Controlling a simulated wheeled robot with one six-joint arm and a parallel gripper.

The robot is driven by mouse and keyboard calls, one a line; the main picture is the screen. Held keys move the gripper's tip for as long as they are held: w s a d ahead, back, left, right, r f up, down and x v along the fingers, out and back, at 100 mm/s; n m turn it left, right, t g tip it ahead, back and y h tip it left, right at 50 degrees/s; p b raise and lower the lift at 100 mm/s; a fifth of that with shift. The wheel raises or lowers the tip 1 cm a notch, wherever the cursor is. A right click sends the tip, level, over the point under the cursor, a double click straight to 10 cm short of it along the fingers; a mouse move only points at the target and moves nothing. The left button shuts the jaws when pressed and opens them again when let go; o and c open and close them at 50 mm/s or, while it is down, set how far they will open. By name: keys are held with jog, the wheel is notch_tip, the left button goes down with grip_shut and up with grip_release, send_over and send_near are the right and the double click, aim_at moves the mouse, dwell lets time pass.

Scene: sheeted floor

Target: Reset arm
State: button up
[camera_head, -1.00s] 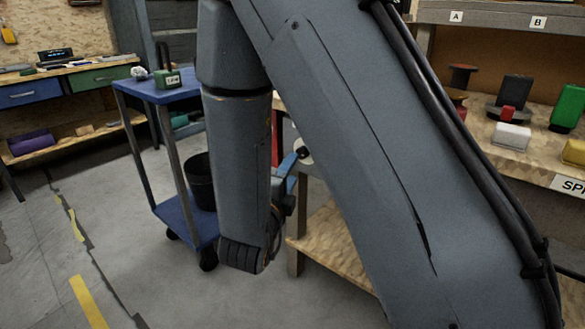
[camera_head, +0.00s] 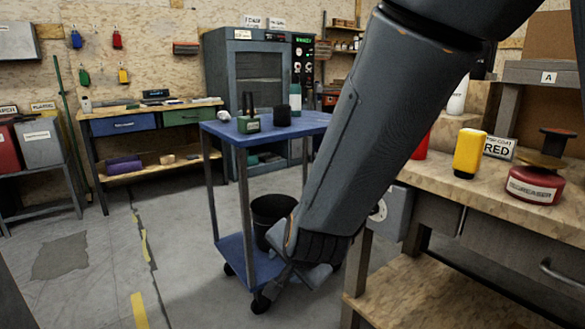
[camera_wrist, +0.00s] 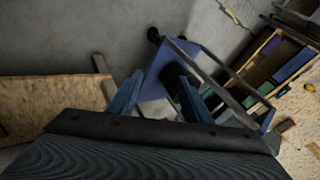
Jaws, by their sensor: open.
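My arm crosses the head view from the upper right down to the lower middle. My gripper (camera_wrist: 159,79) shows in the wrist view as two blue-grey fingers spread apart with nothing between them. The wrist view looks down past the fingers at the cart's blue lower shelf and the grey floor.
The blue cart (camera_head: 290,127) stands behind my arm, with a green item, dark cups and a bottle on top. A black bin (camera_head: 272,212) is on its lower shelf. A wooden workbench (camera_head: 450,184) with a yellow container (camera_head: 468,154) is close at the right. Floor at left is open.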

jog(key=s+d+r+n+g+h, duration=0.1)
jog(key=s+d+r+n+g, duration=0.2)
jog(key=s+n, duration=0.5)
jog(key=s+d+n+g+h, duration=0.1)
jog(key=s+d+n+g, duration=0.3)
jog(key=s, duration=0.8)
jog(key=d+r+m+p, duration=0.2)
jog(key=d+r+p, duration=0.4)
jog(key=r+p, duration=0.3)
jog(key=s+d+r+m+p, duration=0.1)
jog(key=d+r+p, duration=0.6)
jog(key=p, duration=0.7)
notch_tip(320, 180, up, 3)
jog(key=shift+s+d+f+m+g+p, duration=0.2)
jog(key=shift+d+m+g+p, duration=0.1)
jog(key=shift+m+g+p, duration=0.1)
